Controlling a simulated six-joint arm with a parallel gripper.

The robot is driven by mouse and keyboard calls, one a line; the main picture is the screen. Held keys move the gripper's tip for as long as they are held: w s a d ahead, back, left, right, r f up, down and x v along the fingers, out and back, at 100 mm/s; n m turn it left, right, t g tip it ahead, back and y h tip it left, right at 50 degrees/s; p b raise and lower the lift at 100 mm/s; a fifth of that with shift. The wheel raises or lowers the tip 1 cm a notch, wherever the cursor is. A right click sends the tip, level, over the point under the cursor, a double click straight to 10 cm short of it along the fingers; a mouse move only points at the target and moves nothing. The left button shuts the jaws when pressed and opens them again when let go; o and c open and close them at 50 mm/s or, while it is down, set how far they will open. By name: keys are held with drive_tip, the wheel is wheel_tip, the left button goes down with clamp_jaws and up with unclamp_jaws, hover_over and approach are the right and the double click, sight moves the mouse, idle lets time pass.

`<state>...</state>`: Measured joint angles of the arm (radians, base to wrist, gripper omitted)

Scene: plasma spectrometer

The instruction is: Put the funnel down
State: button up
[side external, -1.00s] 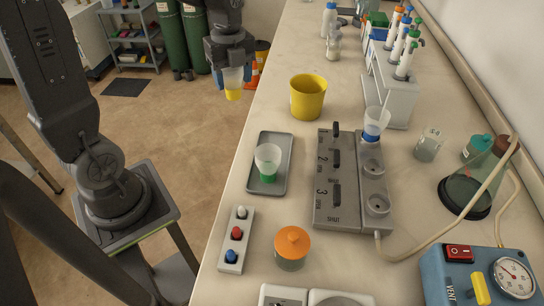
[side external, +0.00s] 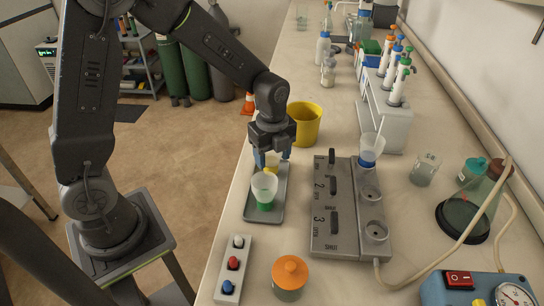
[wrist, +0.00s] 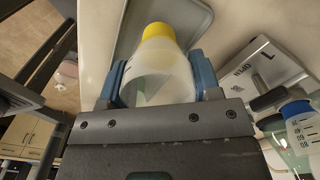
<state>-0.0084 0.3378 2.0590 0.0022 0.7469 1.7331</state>
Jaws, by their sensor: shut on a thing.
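My gripper (side external: 272,160) is shut on a translucent funnel with a yellow end (wrist: 158,70), its blue fingers on either side of the cup. The yellow end points away from the wrist, over the grey tray (wrist: 197,22). In the side view the held funnel (side external: 271,170) is at the far part of the tray (side external: 280,196), partly hidden by my fingers and a green-ended funnel. I cannot tell whether it touches the tray. The green-ended funnel (side external: 264,190) stands upright in the tray, just nearer the camera.
A yellow bucket (side external: 306,122) stands close behind my gripper. To the right is the grey valve manifold (side external: 338,215), with a blue-ended funnel (side external: 370,150) in its far port. A switch strip (side external: 233,268) and an orange-lidded jar (side external: 290,277) stand nearer the camera.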

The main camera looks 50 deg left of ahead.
drive_tip(key=shift+f, duration=0.4)
drive_tip(key=shift+f, duration=0.1)
drive_tip(key=o, duration=0.9)
drive_tip(key=shift+o, duration=0.2)
wheel_tip(320, 180, up, 12)
drive_tip(key=s+r+n+t, duration=0.2)
drive_tip(key=s+r+n, duration=0.1)
drive_tip(key=s+n, duration=0.5)
drive_tip(key=s+r+n+t, duration=0.2)
drive_tip(key=s+n+t, duration=0.1)
drive_tip(key=s+n, duration=0.5)
drive_tip(key=shift+s+d+r+n+t, duration=0.2)
drive_tip(key=shift+s+r+n+t, duration=0.15)
drive_tip(key=shift+n, duration=1.55)
